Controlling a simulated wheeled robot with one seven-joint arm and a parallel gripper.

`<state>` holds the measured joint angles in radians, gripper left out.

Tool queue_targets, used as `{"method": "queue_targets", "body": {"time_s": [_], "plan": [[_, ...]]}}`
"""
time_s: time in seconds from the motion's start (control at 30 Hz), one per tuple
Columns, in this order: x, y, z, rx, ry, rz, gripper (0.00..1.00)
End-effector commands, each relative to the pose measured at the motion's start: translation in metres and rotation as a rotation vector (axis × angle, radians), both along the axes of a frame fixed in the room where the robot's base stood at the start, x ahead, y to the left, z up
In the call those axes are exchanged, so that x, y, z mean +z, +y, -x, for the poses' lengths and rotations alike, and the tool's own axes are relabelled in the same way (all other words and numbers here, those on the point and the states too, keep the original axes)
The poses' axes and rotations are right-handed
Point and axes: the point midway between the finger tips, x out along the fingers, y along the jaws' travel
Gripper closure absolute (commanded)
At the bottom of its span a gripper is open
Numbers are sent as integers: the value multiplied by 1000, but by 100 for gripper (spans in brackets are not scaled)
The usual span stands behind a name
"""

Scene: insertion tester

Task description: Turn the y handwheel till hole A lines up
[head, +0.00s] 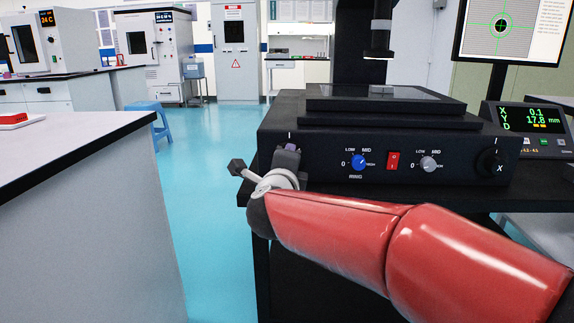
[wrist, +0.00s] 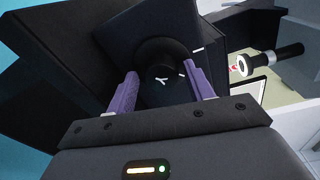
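The Y handwheel (wrist: 158,68) is a round black knob marked "Y" in the wrist view, with a white tick on its face. My gripper (wrist: 162,72) has its two purple fingers on either side of the knob. I cannot tell whether they press on it. In the head view my gripper (head: 290,150) is at the stage's left front corner, and my arm hides the handwheel. The monitor (head: 512,30) shows a dark hole (head: 501,25) roughly centred in a green crosshair. The readout (head: 530,118) shows X 0.1 and Y 17.8 mm.
The black tester base (head: 385,192) has a blue knob (head: 358,162), a red switch (head: 393,160), a grey knob (head: 428,164) and the X handwheel (head: 493,163). A bench (head: 60,150) stands at the left, with open blue floor (head: 210,170) between.

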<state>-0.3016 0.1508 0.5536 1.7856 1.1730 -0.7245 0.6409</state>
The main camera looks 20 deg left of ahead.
Motion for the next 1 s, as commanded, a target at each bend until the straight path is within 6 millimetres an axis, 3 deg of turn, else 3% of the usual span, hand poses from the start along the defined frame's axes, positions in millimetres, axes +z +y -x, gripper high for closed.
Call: {"method": "queue_targets", "body": {"time_s": [0.37,0.73,1.0], "plan": [[2,0,4,0,-3,0,41],[6,-11,60,2,-5,1,41],[5,-15,77,0,-1,1,41]]}}
